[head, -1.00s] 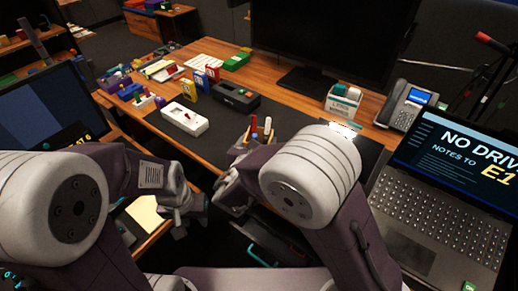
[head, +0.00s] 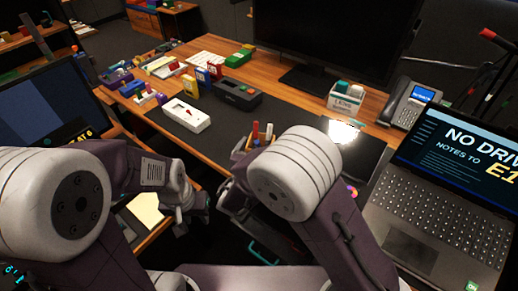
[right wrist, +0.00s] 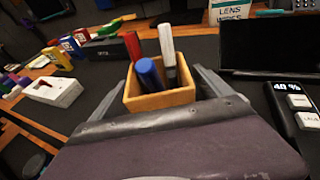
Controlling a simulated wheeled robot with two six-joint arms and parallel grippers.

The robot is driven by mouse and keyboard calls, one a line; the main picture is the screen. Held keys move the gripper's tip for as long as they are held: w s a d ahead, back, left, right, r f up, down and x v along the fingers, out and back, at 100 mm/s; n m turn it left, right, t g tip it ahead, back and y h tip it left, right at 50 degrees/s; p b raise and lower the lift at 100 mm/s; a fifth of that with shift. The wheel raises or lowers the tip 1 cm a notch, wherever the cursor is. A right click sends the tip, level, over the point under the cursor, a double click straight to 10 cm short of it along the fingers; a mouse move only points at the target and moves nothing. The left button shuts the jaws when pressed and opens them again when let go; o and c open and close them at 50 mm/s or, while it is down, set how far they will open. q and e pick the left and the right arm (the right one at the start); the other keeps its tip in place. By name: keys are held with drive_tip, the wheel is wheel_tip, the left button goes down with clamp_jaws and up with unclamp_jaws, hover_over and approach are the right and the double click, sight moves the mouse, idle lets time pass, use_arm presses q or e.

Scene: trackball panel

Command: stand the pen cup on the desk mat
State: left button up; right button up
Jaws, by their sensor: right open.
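The pen cup (right wrist: 160,98) is a tan, square, wooden-looking cup with a red, a blue and a white-grey pen in it. In the head view its rim and pens (head: 262,132) show just above my right arm, which hides its lower part. The dark desk mat (head: 225,122) lies along the desk. I cannot tell whether the cup touches it. My right gripper (right wrist: 164,92) is open, with one finger on each side of the cup. My left gripper (head: 188,212) hangs empty left of it, in front of the desk; its jaws are unclear.
A white box (head: 187,115), a black device (head: 238,94) and small coloured blocks stand at the mat's left and back. A lens wipes box (head: 346,97), phone (head: 408,103) and laptop (head: 440,195) are to the right. The mat's middle looks clear.

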drive_tip(key=shift+s+a+r, duration=0.15)
drive_tip(key=shift+s+r, duration=0.05)
drive_tip(key=shift+s, duration=0.1)
drive_tip(key=v, duration=1.1)
drive_tip(key=shift+s, duration=0.2)
